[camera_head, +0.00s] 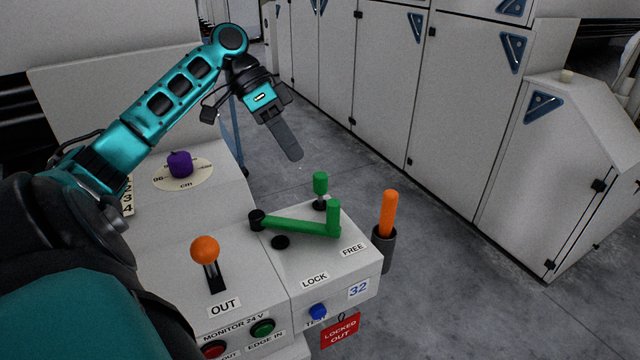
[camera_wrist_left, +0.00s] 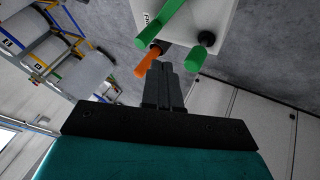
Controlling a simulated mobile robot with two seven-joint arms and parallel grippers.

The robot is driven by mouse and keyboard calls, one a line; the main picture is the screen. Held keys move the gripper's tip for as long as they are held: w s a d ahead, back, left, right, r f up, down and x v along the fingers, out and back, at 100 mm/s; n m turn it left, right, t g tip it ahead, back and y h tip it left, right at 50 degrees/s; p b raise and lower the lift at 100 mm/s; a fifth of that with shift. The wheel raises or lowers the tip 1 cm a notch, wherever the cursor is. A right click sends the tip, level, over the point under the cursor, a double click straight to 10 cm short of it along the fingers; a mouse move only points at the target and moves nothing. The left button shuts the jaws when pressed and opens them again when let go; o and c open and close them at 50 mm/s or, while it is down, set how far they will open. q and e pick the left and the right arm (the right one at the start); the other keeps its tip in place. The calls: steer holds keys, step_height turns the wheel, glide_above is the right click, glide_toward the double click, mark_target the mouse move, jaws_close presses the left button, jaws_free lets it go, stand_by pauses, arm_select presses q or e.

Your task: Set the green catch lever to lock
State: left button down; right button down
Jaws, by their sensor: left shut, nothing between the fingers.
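The green catch lever (camera_head: 300,226) lies across the top of a pale console, from a black pivot at its left to an upright green grip at its right end. That end is nearer the FREE label (camera_head: 354,249) than the LOCK label (camera_head: 314,280). My left gripper (camera_head: 294,154) is shut and empty, in the air beyond the console and apart from the lever. In the left wrist view its closed fingers (camera_wrist_left: 163,78) show below green parts and an orange handle. My right gripper is not in view.
A separate green knob (camera_head: 320,184) stands behind the lever. An orange handle (camera_head: 388,214) stands upright in a dark holder at the console's right. An orange-ball lever (camera_head: 205,250) and a purple knob (camera_head: 180,164) are to the left. Grey cabinets (camera_head: 465,120) line the back; floor between is clear.

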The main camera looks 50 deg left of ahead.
arm_select(q)
steer(key=shift+d, duration=0.1)
steer(key=b+x, duration=0.1)
steer(key=x, duration=0.8)
steer(key=shift+f, duration=0.2)
steer(key=shift+d+f, duration=0.2)
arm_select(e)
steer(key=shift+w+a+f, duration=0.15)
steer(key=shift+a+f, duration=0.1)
